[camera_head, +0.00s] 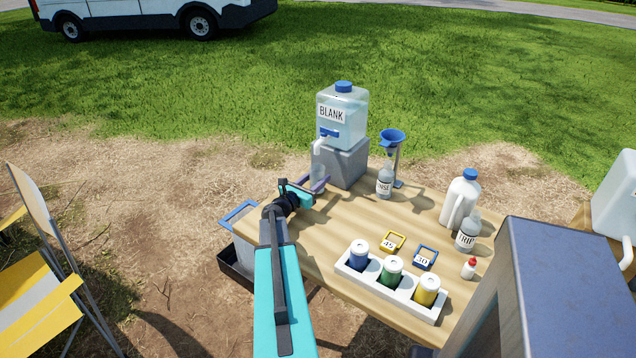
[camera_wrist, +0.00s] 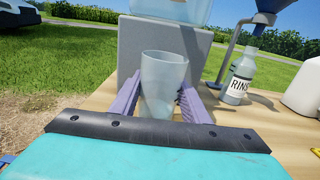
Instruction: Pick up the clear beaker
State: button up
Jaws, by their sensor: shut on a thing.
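The clear beaker (camera_wrist: 163,82) stands upright between the two purple fingers of my gripper (camera_wrist: 155,103) in the wrist view. The fingers are shut on its sides. In the head view the beaker (camera_head: 317,172) shows in front of the grey block, below the spigot of the BLANK container. My gripper (camera_head: 318,186) reaches it there from the left. The beaker looks empty. I cannot tell whether its base touches the table, as the gripper hides it.
The BLANK container (camera_head: 350,118) sits on a grey block (camera_head: 346,163) right behind the beaker. A RINSE bottle (camera_head: 384,182) stands under a blue funnel (camera_head: 392,136) to the right. A white rack (camera_head: 430,311) with capped jars is nearer on the wooden table (camera_head: 300,237).

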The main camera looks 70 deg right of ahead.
jog(key=shift+w+a+r+b, duration=0.1)
jog(key=shift+a+r+b, duration=0.25)
jog(key=shift+r, duration=0.5)
jog(key=w+r+b+v, duration=0.1)
jog(key=b+v, duration=0.1)
jog(key=v, duration=1.3)
jog(key=shift+w+r, duration=0.2)
jog(key=w+a+r+n+t, duration=0.1)
jog(key=w+a+n+t, duration=0.55)
jog(key=w+a, duration=2)
jog(key=w+a+n+t+y, duration=0.1)
jog(key=a+t, duration=0.3)
jog(key=a, duration=1.4)
jog(key=w+a+r+n+t+y, duration=0.1)
jog(key=a+t, duration=0.4)
jog(key=a, duration=1.3)
jog(key=shift+w+a+r+n+y, duration=0.3)
jog(key=shift+w+n+y, duration=0.3)
jog(key=shift+w+n, duration=0.55)
jog(key=shift+d, duration=0.15)
